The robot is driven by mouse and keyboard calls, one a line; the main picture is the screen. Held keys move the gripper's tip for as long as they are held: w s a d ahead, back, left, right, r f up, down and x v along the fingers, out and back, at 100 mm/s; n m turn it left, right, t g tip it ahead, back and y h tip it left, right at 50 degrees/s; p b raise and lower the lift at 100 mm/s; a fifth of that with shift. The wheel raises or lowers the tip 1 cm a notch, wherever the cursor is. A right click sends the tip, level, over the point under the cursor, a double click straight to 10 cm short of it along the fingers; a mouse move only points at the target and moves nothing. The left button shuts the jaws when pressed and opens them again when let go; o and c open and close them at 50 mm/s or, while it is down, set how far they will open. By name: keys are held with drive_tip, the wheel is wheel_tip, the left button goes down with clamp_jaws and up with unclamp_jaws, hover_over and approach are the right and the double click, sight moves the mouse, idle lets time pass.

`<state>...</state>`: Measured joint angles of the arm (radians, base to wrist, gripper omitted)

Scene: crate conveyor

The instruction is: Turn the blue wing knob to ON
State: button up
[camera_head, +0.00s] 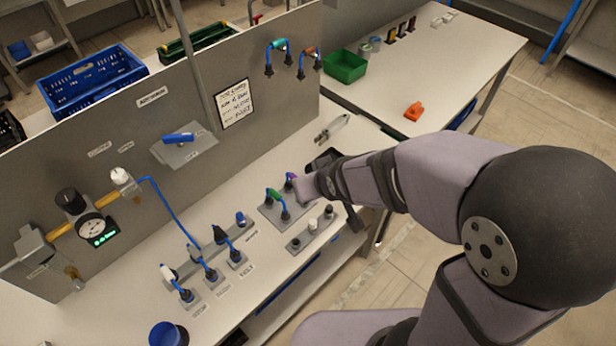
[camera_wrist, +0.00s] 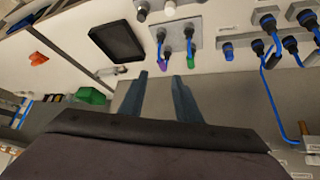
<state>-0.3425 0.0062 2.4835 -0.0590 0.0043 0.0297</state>
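The blue wing knob (camera_head: 178,137) appears to be the blue bar on a grey angled box mounted on the upright grey panel, in the head view. A small label sits below it, too small to read, so I cannot tell its setting. I do not make the knob out in the wrist view. My gripper (camera_wrist: 159,78) shows two dark blue fingers standing apart with nothing between them. It is over the bench, well to the right of the knob in the head view. There the fingertips are hidden by my arm.
Purple and green cable plugs (camera_wrist: 191,50) lie just beyond my fingertips. A black tray (camera_wrist: 117,40) is beside them. A row of blue plugs (camera_head: 211,273) stands on the bench below the knob. A dial unit (camera_head: 90,228) and a blue hose are left of it.

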sight(193, 135)
drive_tip(key=w+a+r+n+t+y+b, duration=0.1)
drive_tip(key=w+a+r+n+t+y, duration=0.15)
drive_tip(key=w+a+r, duration=0.35)
drive_tip(key=w+a+r+n+t+y+b, duration=0.1)
drive_tip(key=w+a+r+n+t+y, duration=0.1)
drive_tip(key=w+a+r+y, duration=0.45)
drive_tip(key=s+a+f+n+g+y, duration=0.1)
drive_tip(key=s+a+n+g+y, duration=0.1)
drive_tip(key=a+n+g, duration=0.1)
drive_tip(key=s+a+f+n+g+y+b, duration=0.1)
drive_tip(key=a+n+g+y, duration=0.1)
drive_tip(key=g, duration=0.3)
drive_tip(key=s+a+f+n+g+y, duration=0.1)
drive_tip(key=s+a+n+g+y, duration=0.1)
drive_tip(key=a+n+g, duration=0.2)
drive_tip(key=shift+s+a+f+n+g+b, duration=0.1)
drive_tip(key=shift+s+a+n+g+b, duration=0.25)
drive_tip(key=shift+n+g, duration=0.2)
drive_tip(key=shift+s+a+f, duration=0.1)
drive_tip(key=shift+a+f, duration=0.05)
drive_tip(key=shift+f, duration=0.05)
drive_tip(key=shift+a, duration=0.1)
